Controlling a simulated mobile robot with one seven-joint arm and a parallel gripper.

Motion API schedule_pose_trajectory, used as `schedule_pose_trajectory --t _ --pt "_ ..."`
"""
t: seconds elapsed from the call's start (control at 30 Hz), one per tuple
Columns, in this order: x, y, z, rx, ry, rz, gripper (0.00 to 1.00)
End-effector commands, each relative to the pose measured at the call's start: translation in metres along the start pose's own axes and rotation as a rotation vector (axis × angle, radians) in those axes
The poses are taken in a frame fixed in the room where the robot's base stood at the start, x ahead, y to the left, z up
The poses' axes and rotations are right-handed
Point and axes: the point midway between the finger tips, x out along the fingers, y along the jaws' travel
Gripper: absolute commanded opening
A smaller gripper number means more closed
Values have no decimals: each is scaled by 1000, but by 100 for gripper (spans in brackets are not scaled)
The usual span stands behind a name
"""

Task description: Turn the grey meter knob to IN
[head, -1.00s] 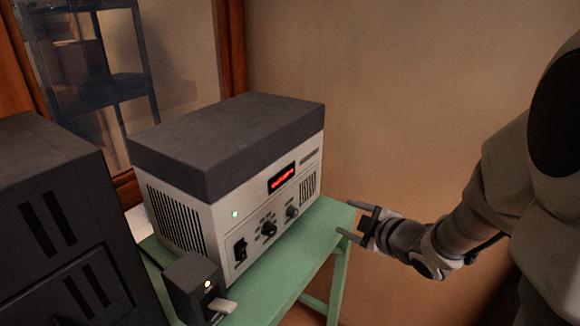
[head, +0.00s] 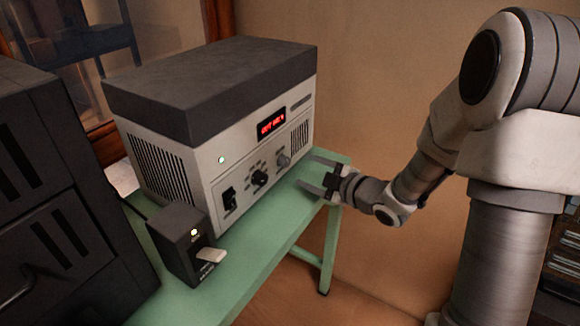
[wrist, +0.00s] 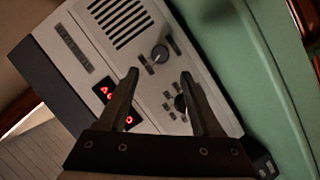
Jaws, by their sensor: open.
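The grey meter knob (head: 283,160) is on the right part of the front panel of a white device with a dark top (head: 205,178). In the wrist view the grey knob (wrist: 160,54) shows just beyond and between the fingertips, with small labels around it that I cannot read. My gripper (head: 307,171) is open and empty in front of the panel, to the right of the knob and apart from it. Its two fingers also show in the wrist view (wrist: 159,75).
A black knob (head: 260,178) sits left of the grey one, with a black switch (head: 229,200) farther left. A red display (head: 271,126) is lit above. A small dark box with a pale lever (head: 211,254) stands in front on the green table (head: 275,235). A dark cabinet (head: 60,200) is at left.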

Motion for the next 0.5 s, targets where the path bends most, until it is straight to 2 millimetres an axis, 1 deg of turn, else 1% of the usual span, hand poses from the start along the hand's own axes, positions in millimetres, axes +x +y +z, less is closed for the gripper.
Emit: schedule_pose_trajectory --t 0.03,0.2,0.33,0.5 --pt "13 -2 1 -1 3 -2 66" --pt "46 -2 0 0 2 -2 66" --pt "64 -1 0 0 1 -1 66" --pt "75 0 0 1 0 0 66"
